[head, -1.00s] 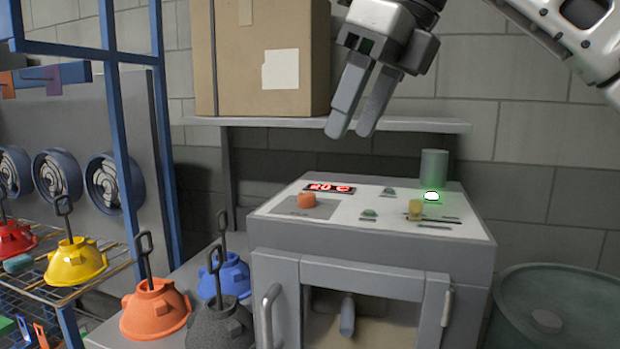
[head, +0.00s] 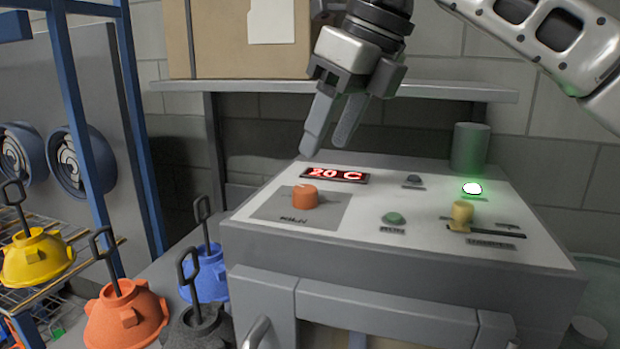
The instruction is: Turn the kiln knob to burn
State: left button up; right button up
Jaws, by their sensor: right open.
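The kiln (head: 400,268) is a grey box with a white sloping panel on top. Its orange knob (head: 305,197) sits on a grey plate at the panel's left, with a small pale mark on its top. A red display (head: 336,174) behind the knob reads "20 C". My right gripper (head: 325,146) is open and empty, pointing down above the panel's back edge. It is above and behind the knob, apart from it. My left gripper is out of view.
A shelf with a cardboard box (head: 237,40) is behind. Orange (head: 125,318), blue (head: 206,272) and yellow hoods (head: 36,257) stand left.

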aim_at(306, 188)
jog(key=x, duration=0.7)
jog(key=shift+a+f+p, duration=0.1)
jog(key=shift+f+p, duration=0.1)
jog(key=shift+p, duration=0.2)
jog(key=c, duration=1)
